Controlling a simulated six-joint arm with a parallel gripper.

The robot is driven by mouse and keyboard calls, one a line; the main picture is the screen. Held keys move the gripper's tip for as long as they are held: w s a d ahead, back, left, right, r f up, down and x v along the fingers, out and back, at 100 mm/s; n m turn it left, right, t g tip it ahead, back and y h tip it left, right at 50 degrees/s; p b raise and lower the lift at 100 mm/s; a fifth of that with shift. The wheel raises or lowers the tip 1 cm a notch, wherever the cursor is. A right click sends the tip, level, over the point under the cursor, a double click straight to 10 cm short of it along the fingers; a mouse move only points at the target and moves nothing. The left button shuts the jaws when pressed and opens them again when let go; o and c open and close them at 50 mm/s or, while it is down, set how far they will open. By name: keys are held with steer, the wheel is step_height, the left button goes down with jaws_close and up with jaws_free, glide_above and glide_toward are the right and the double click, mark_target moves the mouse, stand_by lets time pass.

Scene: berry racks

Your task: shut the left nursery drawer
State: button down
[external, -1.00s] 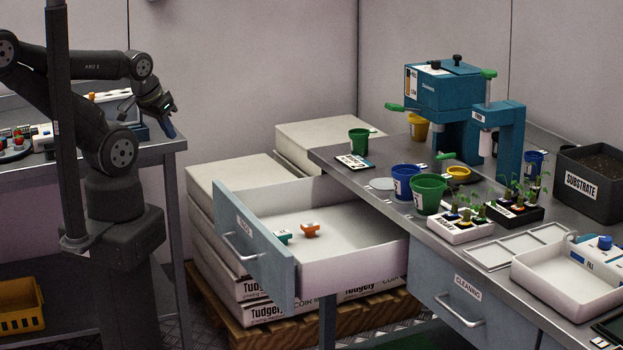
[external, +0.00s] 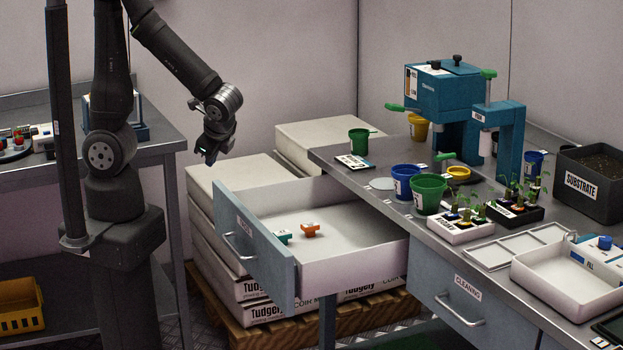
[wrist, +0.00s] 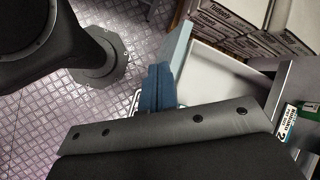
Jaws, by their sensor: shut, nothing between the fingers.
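The left drawer (external: 254,242) is pulled far out from the bench, with its blue-grey front and bar handle (external: 240,246) facing left. Inside its white tray lie a teal piece (external: 283,237) and an orange piece (external: 310,230). My gripper (external: 209,157) is shut and empty, in the air above and a little left of the drawer front in the external view. In the wrist view my shut blue fingers (wrist: 157,88) show just left of the drawer's front panel (wrist: 174,62), apparently above it. Part of the tray is hidden there by the gripper body.
The drawer labelled cleaning (external: 452,295) is shut beside it. Stacked cartons (external: 235,172) stand behind the open drawer. The bench top (external: 340,176) holds green and blue pots, seedling trays and a teal machine (external: 440,95).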

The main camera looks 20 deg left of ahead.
steer(key=s+d+f+m+t+h, duration=0.4)
steer(key=s+d+f+m+t, duration=0.45)
steer(key=s+d+m, duration=0.4)
steer(key=s+d+f+m+h, duration=0.1)
steer(key=s+f+m+h, duration=0.55)
steer(key=s, duration=0.35)
steer(key=s+f+m+h, duration=0.5)
steer(key=s+m+h, duration=0.2)
steer(key=s, duration=0.2)
steer(key=shift+g, duration=0.45)
steer(key=x, duration=1.3)
steer(key=shift+w+d, duration=0.1)
steer(key=shift+d, duration=0.3)
glide_toward(392, 277)
steer(key=w+d+r, duration=0.1)
steer(key=w+d, duration=0.1)
steer(key=w+d+r, duration=0.2)
steer(key=w, duration=0.1)
steer(key=w+d+r, duration=0.1)
steer(key=w+d, duration=0.1)
steer(key=shift+w+d+r, duration=0.2)
steer(key=shift+d+r, duration=0.1)
steer(key=shift+r, duration=0.05)
steer(key=shift+w+d+r, duration=0.1)
steer(key=shift+w+d, duration=0.05)
steer(key=shift+d, duration=0.05)
